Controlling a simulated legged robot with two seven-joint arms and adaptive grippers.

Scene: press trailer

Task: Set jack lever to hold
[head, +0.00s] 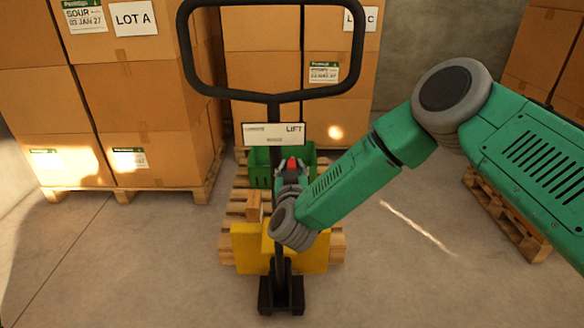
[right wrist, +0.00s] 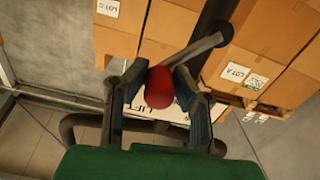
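The jack lever's red knob (head: 292,164) shows below the LIFT sign (head: 274,134) on the pallet jack's black handle post. In the right wrist view the red knob (right wrist: 158,87) sits at the end of a grey lever bar (right wrist: 196,52) that slants up to the right to a dark post. My right gripper (head: 291,172) is at the knob. In the right wrist view its two fingers (right wrist: 159,78) stand apart on either side of the knob, with a narrow gap showing at the left. My left gripper is not in view.
The jack's black loop handle (head: 274,96) rises in front. Its yellow body (head: 250,247) stands at a wooden pallet (head: 237,203) with a green crate (head: 259,167). Stacked cartons (head: 125,70) stand behind and left. A pallet (head: 508,215) lies at right. Floor at left is clear.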

